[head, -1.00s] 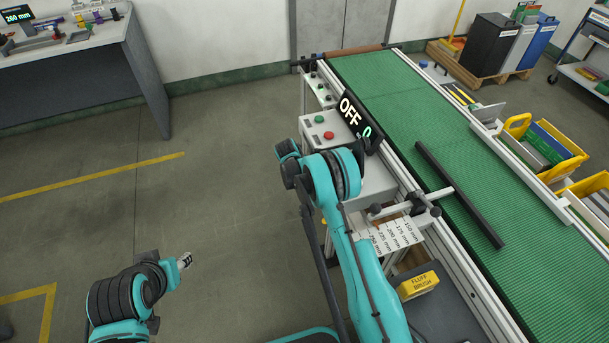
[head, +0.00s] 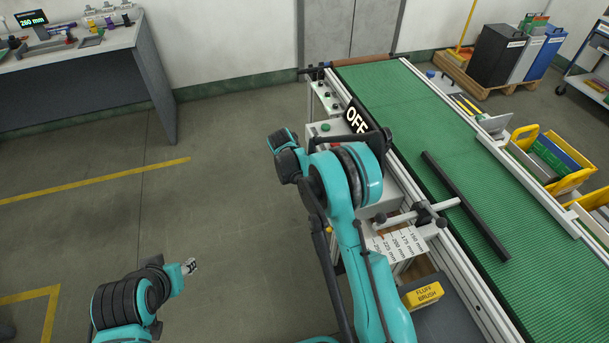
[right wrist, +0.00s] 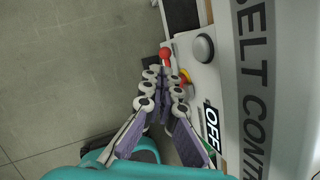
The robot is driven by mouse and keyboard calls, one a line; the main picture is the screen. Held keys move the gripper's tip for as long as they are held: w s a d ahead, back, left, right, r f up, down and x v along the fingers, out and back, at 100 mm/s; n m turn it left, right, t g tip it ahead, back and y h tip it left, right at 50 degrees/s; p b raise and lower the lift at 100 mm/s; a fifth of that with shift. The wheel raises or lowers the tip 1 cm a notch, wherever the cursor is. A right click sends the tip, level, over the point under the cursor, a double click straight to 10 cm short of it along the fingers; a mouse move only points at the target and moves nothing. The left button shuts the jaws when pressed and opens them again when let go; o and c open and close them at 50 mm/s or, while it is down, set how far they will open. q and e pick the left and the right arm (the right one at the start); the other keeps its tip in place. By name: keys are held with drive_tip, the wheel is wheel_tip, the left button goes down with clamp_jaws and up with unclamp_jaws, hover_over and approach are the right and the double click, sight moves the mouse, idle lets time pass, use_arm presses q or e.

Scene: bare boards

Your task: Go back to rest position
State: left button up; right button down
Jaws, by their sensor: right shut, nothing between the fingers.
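My right arm (head: 350,210) reaches up beside the conveyor, its bent upper part in front of the control box. Its fingers do not show in the head view. In the right wrist view my right gripper (right wrist: 166,80) is shut and empty, above the belt control panel's edge. A red knob (right wrist: 165,54) and a grey round knob (right wrist: 204,47) lie close to the fingertips in the picture; I see no hold on either. My left gripper (head: 190,266) is low at the left over bare floor, too small to tell if open.
The green conveyor (head: 420,130) runs along the right with a black bar (head: 465,205) across it. The OFF display (head: 357,120) is partly covered by my arm. A yellow box (head: 423,295) sits below. A workbench (head: 90,50) stands back left; the floor (head: 200,210) between is clear.

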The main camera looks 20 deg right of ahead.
drive_tip(key=shift+r, duration=0.1)
idle(0.4)
drive_tip(key=s+r+m+t+y, duration=0.2)
drive_tip(key=s+r+m, duration=1.45)
drive_tip(key=r, duration=0.25)
drive_tip(key=s+a+m+t+y, duration=0.1)
drive_tip(key=s+a+m+t, duration=0.1)
drive_tip(key=s+m, duration=1.3)
drive_tip(key=s, duration=0.4)
drive_tip(key=shift+y, duration=0.4)
